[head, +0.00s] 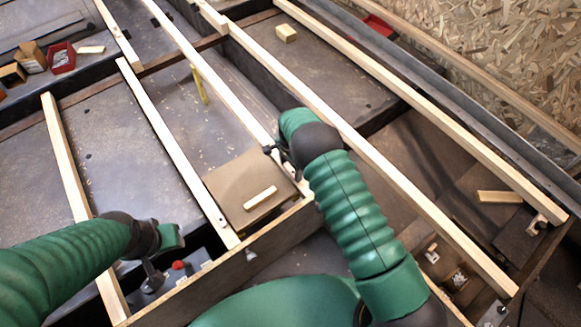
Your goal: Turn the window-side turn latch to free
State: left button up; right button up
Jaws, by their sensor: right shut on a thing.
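My right arm comes down over the slats, and its dark gripper (274,152) is at the far right edge of a brown square panel (232,182). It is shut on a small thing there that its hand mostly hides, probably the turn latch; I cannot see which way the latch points. A small pale piece (289,168) shows just below the jaws. The panel carries a short pale wooden bar (260,198). My left gripper (152,276) hangs low at the left, clear of the panel; its jaws are too small and dark to read.
Long pale slats (163,150) run across the dark floor, with a wooden rail (222,262) along the near side. A red button (178,265) is close to my left gripper. A loose block (286,33) lies at the top.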

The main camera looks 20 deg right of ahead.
aim_at(291, 169)
jog(key=shift+w, duration=0.15)
dwell(0.3)
jog(key=o, duration=1.4)
notch_tip(291, 169, up, 17)
jog(key=p, duration=0.4)
jog(key=shift+f+p, duration=0.1)
jog(key=shift+p, duration=0.25)
